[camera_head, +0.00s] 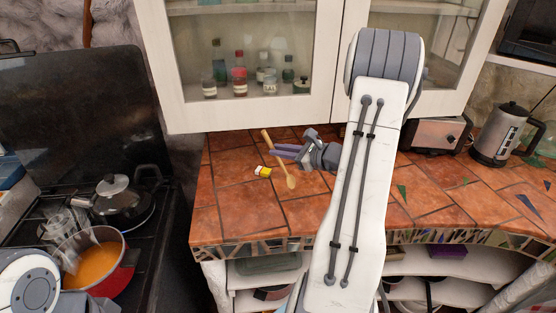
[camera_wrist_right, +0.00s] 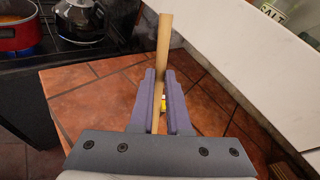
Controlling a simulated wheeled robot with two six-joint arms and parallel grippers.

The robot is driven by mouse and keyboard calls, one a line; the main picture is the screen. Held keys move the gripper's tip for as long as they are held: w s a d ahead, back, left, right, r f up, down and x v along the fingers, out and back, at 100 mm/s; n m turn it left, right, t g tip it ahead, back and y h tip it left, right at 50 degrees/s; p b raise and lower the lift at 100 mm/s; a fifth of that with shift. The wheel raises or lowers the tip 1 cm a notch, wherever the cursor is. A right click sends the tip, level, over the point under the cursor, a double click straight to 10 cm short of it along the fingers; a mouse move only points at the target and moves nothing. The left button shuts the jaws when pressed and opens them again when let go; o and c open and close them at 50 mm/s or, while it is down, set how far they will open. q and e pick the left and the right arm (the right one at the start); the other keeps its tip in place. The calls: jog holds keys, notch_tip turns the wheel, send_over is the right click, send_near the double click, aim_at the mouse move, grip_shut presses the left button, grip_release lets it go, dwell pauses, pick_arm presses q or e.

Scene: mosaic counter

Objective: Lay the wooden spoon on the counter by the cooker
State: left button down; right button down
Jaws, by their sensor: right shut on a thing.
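The wooden spoon (camera_head: 290,181) is over the tiled counter (camera_head: 235,210), close to the cooker (camera_head: 145,235) on the left. My right gripper (camera_head: 272,151) is shut on its handle. The spoon slants, handle end up and bowl end toward the front; I cannot tell whether the bowl touches the tiles. In the right wrist view the spoon handle (camera_wrist_right: 164,45) stands between the two fingers of my right gripper (camera_wrist_right: 161,90). The bowl is hidden there. My left arm's rounded link shows at the lower left of the head view, but its gripper does not.
A small yellow and white object (camera_head: 263,171) lies on the counter beside the spoon. A red pot (camera_head: 122,273) of orange liquid and a lidded pan (camera_head: 118,200) stand on the cooker. A toaster (camera_head: 436,134) and kettle (camera_head: 496,135) stand at right. The wall cabinet (camera_head: 185,105) overhangs the back.

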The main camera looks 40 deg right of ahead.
aim_at(280, 161)
jog(key=f, duration=0.2)
jog(key=f+p, duration=0.1)
jog(key=f, duration=0.1)
jog(key=shift+w+a+f, duration=0.1)
jog(key=shift+w+f, duration=0.05)
jog(key=shift+w, duration=0.05)
